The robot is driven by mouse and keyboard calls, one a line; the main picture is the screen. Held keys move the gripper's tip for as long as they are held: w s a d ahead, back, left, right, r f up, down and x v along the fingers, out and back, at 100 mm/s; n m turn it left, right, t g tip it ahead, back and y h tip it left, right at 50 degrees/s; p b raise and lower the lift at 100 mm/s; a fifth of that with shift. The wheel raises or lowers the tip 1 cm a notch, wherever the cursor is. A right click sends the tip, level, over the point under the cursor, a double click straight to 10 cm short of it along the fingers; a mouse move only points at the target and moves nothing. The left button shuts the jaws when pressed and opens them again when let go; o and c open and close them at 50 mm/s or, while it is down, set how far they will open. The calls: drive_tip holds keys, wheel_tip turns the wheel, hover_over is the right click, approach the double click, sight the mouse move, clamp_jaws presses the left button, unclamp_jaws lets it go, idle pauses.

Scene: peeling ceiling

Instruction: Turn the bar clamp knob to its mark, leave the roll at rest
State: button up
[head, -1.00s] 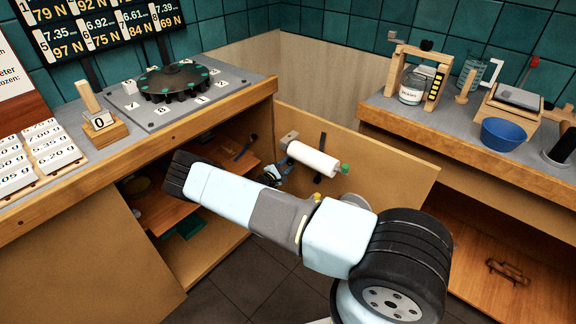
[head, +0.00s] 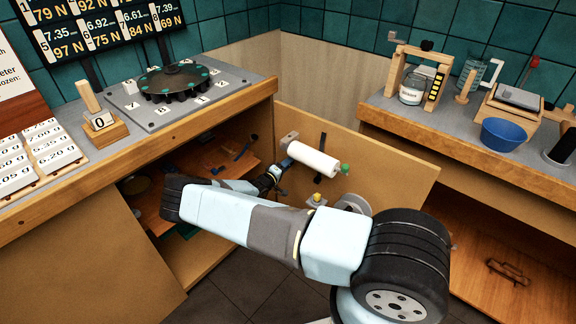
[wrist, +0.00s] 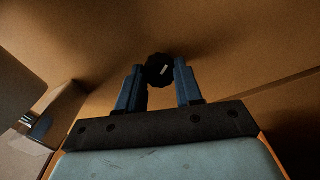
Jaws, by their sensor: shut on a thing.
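My gripper (wrist: 160,82) has its two blue fingers closed on the sides of a small black knob (wrist: 160,71) in the wrist view. The knob has a scalloped edge and a short, tilted white line on its face. A separate target mark beside it cannot be made out. In the head view my gripper (head: 272,176) is small, inside the cabinet opening left of the roll, and the knob cannot be made out there. The white roll (head: 313,160) lies tilted on a holder by the open cabinet door, with a green end at its right. My gripper appears apart from the roll.
The open cabinet door (head: 395,178) stands right of my gripper, and the worktop edge (head: 190,130) is above left. Loose tools lie on the cabinet shelf (head: 205,160). A yellow-topped object (head: 316,197) sits below the roll. The right bench holds a blue bowl (head: 503,134).

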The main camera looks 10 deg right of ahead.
drive_tip(key=m, duration=0.6)
drive_tip(key=shift+s+f+m, duration=0.1)
drive_tip(key=shift+f+m, duration=0.2)
drive_tip(key=shift+m, duration=0.1)
idle(0.4)
drive_tip(key=o, duration=1)
drive_tip(key=shift+r, duration=0.15)
drive_tip(key=shift+o, duration=0.2)
drive_tip(key=v, duration=1.3)
drive_tip(key=shift+s+a, duration=0.15)
drive_tip(key=shift+a, duration=0.15)
